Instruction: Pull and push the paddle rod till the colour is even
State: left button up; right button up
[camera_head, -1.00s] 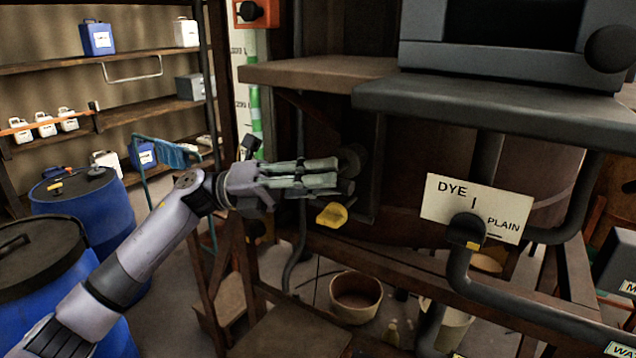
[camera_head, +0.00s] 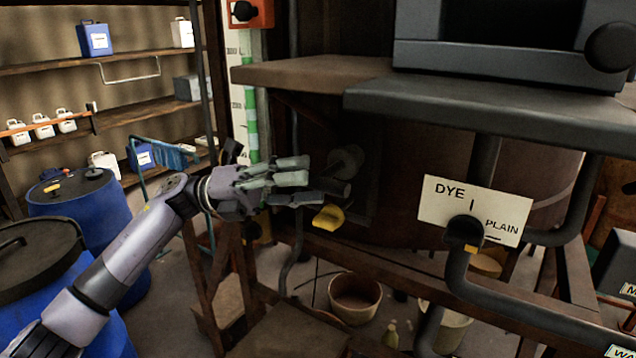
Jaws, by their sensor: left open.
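My left gripper (camera_head: 306,180) is open and empty in front of the dark wooden vat (camera_head: 415,190), fingers pointing right. Just beyond its fingertips is a short dark cylindrical grip (camera_head: 335,190), which looks like the handle end of the paddle rod. A round grey disc (camera_head: 347,160) sits behind it on the vat side. I cannot tell whether the lowest finger touches the grip; no finger is seen around it. The liquid and its colour are hidden inside the vat. My right gripper is not in view.
A yellow lever (camera_head: 328,217) sits just below the gripper. A wooden ledge (camera_head: 300,72) and a dark shelf (camera_head: 480,110) overhang from above. A DYE/PLAIN sign (camera_head: 475,210) with a valve is at right. Blue drums (camera_head: 85,210) stand at left; a bucket (camera_head: 355,297) is on the floor.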

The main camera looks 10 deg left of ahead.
pick_arm(q)
jog(key=v, duration=0.9)
